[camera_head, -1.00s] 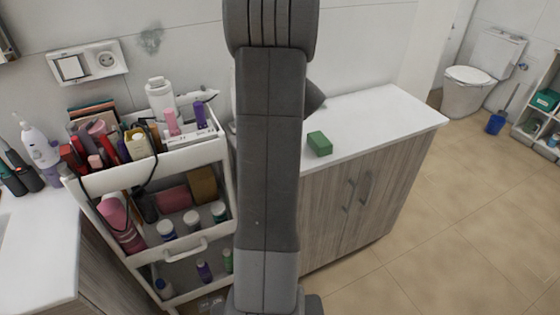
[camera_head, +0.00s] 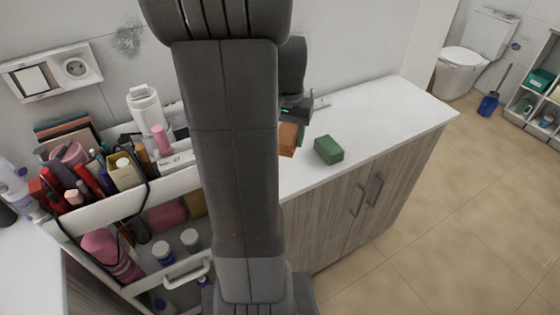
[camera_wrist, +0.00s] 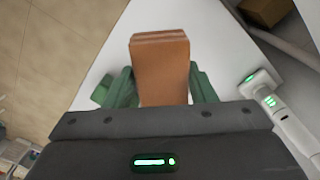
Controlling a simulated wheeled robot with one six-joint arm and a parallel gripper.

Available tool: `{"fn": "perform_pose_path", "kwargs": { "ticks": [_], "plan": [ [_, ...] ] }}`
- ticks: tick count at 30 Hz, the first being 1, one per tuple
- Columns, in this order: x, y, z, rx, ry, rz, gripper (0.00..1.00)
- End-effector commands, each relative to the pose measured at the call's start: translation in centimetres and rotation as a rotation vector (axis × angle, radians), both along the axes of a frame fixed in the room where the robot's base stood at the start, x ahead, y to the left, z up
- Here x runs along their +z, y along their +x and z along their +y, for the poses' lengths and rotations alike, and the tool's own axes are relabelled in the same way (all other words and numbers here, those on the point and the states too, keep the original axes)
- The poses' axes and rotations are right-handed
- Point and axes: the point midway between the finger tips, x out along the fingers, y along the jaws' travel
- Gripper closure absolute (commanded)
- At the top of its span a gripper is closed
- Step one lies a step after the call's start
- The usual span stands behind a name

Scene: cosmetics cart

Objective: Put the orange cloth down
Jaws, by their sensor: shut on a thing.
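The orange cloth (camera_head: 288,139) is a folded, block-like piece over the white counter, partly hidden behind my arm in the head view. In the wrist view the orange cloth (camera_wrist: 160,62) stands between the two green fingers of my gripper (camera_wrist: 161,88). My gripper (camera_head: 294,126) is shut on it and points down at the counter. Whether the cloth's lower end touches the counter cannot be told.
A green block (camera_head: 329,149) lies on the white counter (camera_head: 385,112), just right of the cloth. A cart full of cosmetics (camera_head: 180,183) stands to the left. A white device with green lights (camera_wrist: 262,88) is near my gripper. The counter's right part is clear.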

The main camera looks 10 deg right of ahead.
Motion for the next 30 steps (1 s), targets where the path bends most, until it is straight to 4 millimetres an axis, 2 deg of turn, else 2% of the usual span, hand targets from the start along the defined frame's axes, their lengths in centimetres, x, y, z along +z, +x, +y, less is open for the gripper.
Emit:
{"fn": "perform_pose_path", "kwargs": {
  "ticks": [2,9,14,21,29,30],
  "plan": [
    [-0.5,-0.2,-0.1,0.019,-0.001,0.000,0.68],
    [-4.8,-0.2,-0.1,0.025,-0.001,0.000,0.68],
    [-6.3,-0.2,-0.1,0.024,-0.001,-0.002,0.68],
    [-9.4,-0.2,-0.1,0.023,-0.001,-0.002,0.68],
    [-9.9,-0.1,-0.1,0.023,-0.001,-0.005,0.68],
    [-9.9,-0.1,-0.1,0.023,-0.001,-0.004,0.44]
  ]
}}
